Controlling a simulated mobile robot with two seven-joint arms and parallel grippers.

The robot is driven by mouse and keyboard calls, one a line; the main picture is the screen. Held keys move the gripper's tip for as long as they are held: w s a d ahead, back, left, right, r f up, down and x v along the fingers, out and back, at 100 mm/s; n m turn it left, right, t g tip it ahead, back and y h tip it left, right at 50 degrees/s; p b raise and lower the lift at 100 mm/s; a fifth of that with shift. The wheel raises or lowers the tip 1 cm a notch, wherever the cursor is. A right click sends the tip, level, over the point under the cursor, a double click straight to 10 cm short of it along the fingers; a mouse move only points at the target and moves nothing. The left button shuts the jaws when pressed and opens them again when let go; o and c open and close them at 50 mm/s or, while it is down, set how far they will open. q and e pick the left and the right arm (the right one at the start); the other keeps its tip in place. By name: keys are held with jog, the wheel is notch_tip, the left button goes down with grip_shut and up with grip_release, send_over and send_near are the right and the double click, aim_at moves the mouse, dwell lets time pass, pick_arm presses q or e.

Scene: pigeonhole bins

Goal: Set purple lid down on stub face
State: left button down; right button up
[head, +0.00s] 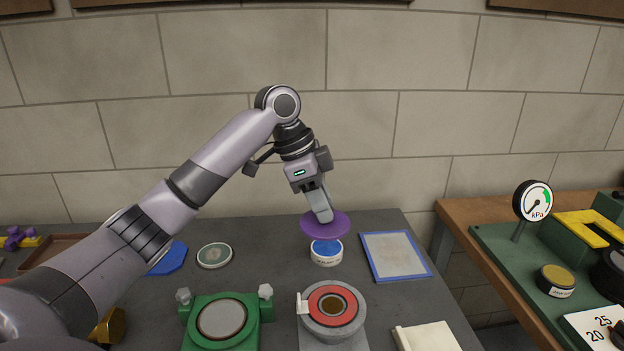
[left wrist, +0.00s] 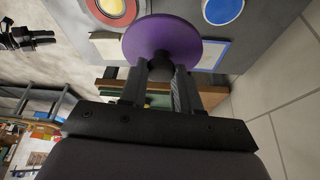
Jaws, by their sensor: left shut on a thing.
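The purple lid (head: 325,224) is a flat disc with a knob on top. My left gripper (head: 322,212) is shut on the knob and holds the lid roughly level above the table's back part. In the left wrist view the lid (left wrist: 165,38) sits at the tips of my left gripper (left wrist: 160,72). A grey round stub (head: 334,328) with a red ring (head: 316,294) on its face and a brown centre stands nearer me, in front of the lid. The red ring also shows in the left wrist view (left wrist: 129,12). My right gripper is in neither view.
A white, blue-topped tin (head: 327,258) stands just below the lid. A green clamp (head: 193,325) with a grey disc is left of the stub. A blue-framed panel (head: 371,262) lies right of the tin. A gauge (head: 533,201) stands on another bench, and a wall is behind.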

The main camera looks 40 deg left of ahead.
pick_arm(q)
jog(key=s+d+f+m+p, duration=0.1)
jog(key=s+d+f, duration=0.4)
jog(key=s+d, duration=0.1)
jog(key=shift+s+d+f, duration=0.2)
jog(key=shift+s+f, duration=0.2)
jog(key=shift+s, duration=0.15)
jog(key=shift+f, duration=0.15)
dwell(1.1)
jog(key=shift+f, duration=1.65)
jog(key=shift+f, duration=0.15)
jog(key=shift+f, duration=0.25)
jog(key=shift+f, duration=0.25)
jog(key=c, duration=0.7)
grip_release()
